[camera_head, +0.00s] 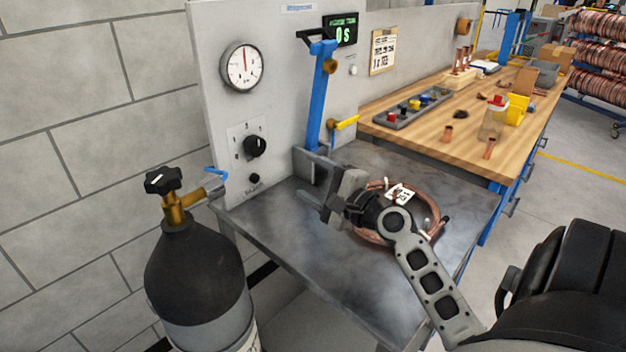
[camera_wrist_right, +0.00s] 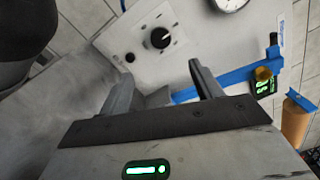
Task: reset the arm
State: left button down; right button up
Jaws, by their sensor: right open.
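My right gripper (camera_head: 322,208) is over the grey metal bench (camera_head: 300,240), its fingers pointing left toward the panel. The right wrist view shows its two fingers (camera_wrist_right: 160,88) apart with nothing between them. A copper tube coil (camera_head: 433,231) with a white label lies on the bench. My right wrist and arm hide part of it in the head view. My left gripper is in neither view.
A grey panel with a gauge (camera_head: 243,66), a black knob (camera_head: 255,146) and a blue lever (camera_head: 320,95) stands behind the bench. A dark gas cylinder (camera_head: 198,275) stands at left. A wooden workbench (camera_head: 460,140) with small parts is behind right.

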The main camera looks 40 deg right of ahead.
jog(key=shift+a, duration=0.1)
jog(key=s+a+f+n+g+y, duration=0.2)
jog(key=s+a+f+n+g, duration=0.2)
jog(key=a+f+n, duration=0.3)
jog(key=s+a+f+n+g+y, duration=0.1)
jog(key=s+a+f+n+g, duration=0.4)
jog(key=a, duration=0.4)
jog(key=s+a+f+n+g+h, duration=0.2)
jog(key=s+n+g, duration=0.1)
jog(key=s+n, duration=0.35)
jog(key=s+a+f+n+g+h, duration=0.25)
jog(key=s+n, duration=0.25)
jog(key=s, duration=0.3)
jog(key=w+a+f+t+y, duration=0.3)
jog(key=w+a+f+t, duration=0.1)
jog(key=f, duration=0.4)
jog(key=shift+w+a+f+t, duration=0.15)
jog(key=shift+w+f+t, duration=0.1)
jog(key=shift+w+t, duration=0.8)
jog(key=shift+s+n, duration=0.15)
jog(key=shift+n, duration=0.1)
